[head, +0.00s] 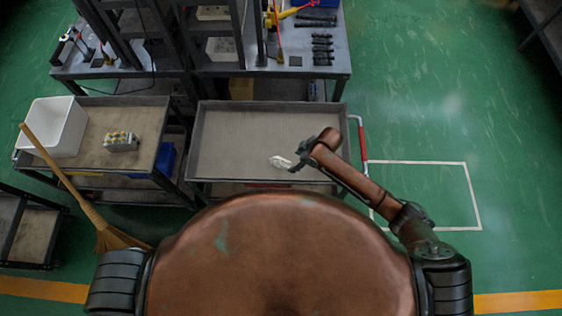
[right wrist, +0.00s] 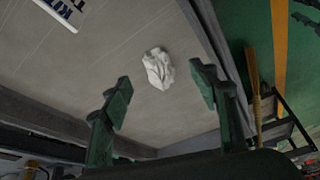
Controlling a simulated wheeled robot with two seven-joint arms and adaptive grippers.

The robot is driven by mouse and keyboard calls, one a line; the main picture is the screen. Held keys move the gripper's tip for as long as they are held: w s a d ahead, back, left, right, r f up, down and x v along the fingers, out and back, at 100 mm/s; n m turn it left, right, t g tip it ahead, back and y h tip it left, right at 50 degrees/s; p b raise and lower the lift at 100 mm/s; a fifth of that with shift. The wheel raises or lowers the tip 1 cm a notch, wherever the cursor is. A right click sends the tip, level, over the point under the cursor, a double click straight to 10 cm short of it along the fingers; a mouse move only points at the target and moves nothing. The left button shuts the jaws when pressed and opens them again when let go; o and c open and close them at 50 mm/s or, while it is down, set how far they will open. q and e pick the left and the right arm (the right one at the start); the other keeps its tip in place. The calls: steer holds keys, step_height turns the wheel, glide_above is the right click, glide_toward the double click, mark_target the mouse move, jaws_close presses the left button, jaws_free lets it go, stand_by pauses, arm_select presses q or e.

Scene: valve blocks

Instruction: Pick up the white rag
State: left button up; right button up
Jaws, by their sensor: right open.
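The white rag (head: 280,162) lies crumpled on the middle tray cart (head: 230,130), near its front edge. In the right wrist view the rag (right wrist: 158,68) lies on the bare tray, ahead of and between my two fingers. My right gripper (head: 294,166) is just to the right of the rag in the head view. In the right wrist view the right gripper (right wrist: 160,82) is open with nothing between its fingertips. Whether it touches the rag cannot be told. My left gripper is not in view.
The tray has a raised rim. To the left, another cart (head: 92,140) holds a white bin (head: 52,127) and a valve block (head: 121,141). A broom (head: 75,195) leans by it. A workbench with tools (head: 323,48) stands behind.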

mark_target(289, 164)
steer(key=shift+w+x, duration=0.2)
steer(key=shift+x, duration=1.8)
steer(key=shift+w+x, duration=0.2)
steer(key=shift+x, duration=1.8)
steer(key=shift+d, duration=0.15)
steer(key=c, duration=1.2)
steer(key=shift+c, duration=0.2)
steer(key=shift+r, duration=0.15)
steer(key=shift+c, duration=0.2)
